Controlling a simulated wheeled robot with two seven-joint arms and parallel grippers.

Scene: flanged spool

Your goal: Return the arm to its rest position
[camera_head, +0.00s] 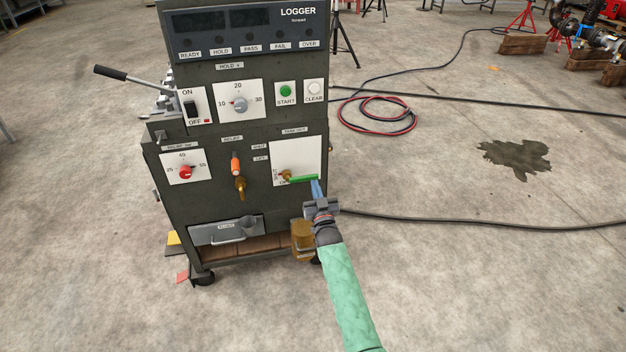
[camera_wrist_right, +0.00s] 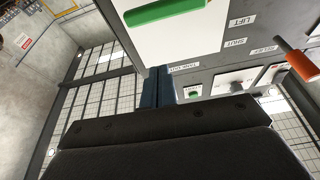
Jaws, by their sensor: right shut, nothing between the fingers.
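My right gripper (camera_head: 316,187) is in front of the lower right of the dark green test cabinet (camera_head: 262,218). Its blue fingers are shut with nothing between them; they also show in the wrist view (camera_wrist_right: 157,84). The fingertips are close to the right end of a green lever handle (camera_head: 303,179) on a white panel. In the wrist view that green handle (camera_wrist_right: 168,11) lies apart from the fingertips, with a gap between. The handle lies about level in the head view. My right arm comes up from the bottom in a green sleeve. My left gripper is not in view.
An orange-handled lever (camera_head: 236,164), a red knob (camera_head: 186,172) and a drawer (camera_head: 226,232) are on the cabinet front. An amber cup (camera_head: 303,238) is beside my right wrist. A black lever (camera_head: 110,72) juts out left.

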